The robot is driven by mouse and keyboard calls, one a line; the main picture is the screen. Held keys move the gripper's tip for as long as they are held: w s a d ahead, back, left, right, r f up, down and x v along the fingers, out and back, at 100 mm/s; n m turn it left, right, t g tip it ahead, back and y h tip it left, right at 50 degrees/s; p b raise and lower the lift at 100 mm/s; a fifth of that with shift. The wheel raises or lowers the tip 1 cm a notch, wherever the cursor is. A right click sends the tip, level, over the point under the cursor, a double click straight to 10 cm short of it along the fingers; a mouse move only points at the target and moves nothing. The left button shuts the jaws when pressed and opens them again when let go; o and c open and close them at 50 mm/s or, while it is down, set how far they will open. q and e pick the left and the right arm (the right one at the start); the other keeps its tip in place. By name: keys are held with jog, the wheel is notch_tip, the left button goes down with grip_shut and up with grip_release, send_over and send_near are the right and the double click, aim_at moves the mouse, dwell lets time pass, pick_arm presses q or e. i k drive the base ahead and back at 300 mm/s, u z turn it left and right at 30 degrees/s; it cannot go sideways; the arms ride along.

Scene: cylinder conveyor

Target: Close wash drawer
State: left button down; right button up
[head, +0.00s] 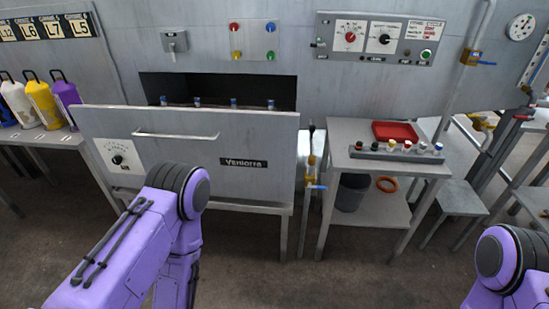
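The wash drawer (215,153) is a grey metal front with a horizontal handle (176,135), a dial at its left and a dark name plate. It stands out from the machine wall, and a dark opening (222,88) shows behind its top edge. Several small blue-topped items (197,101) show in that opening. My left arm is purple and bends in front of the drawer's lower left part, hiding some of it. My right arm shows only at the bottom right corner. Neither gripper is in view.
A side table (385,165) at the right holds a red tray (395,131) and a rack of small capped bottles (397,151). A grey bin (351,192) and an orange ring (387,184) sit on its lower shelf. Coloured bottles (41,102) stand at the left. A pipe with valves (311,170) rises beside the drawer.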

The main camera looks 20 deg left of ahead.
aim_at(246, 152)
jog(key=u, duration=0.15)
jog(key=i, duration=0.9)
jog(key=u, duration=0.3)
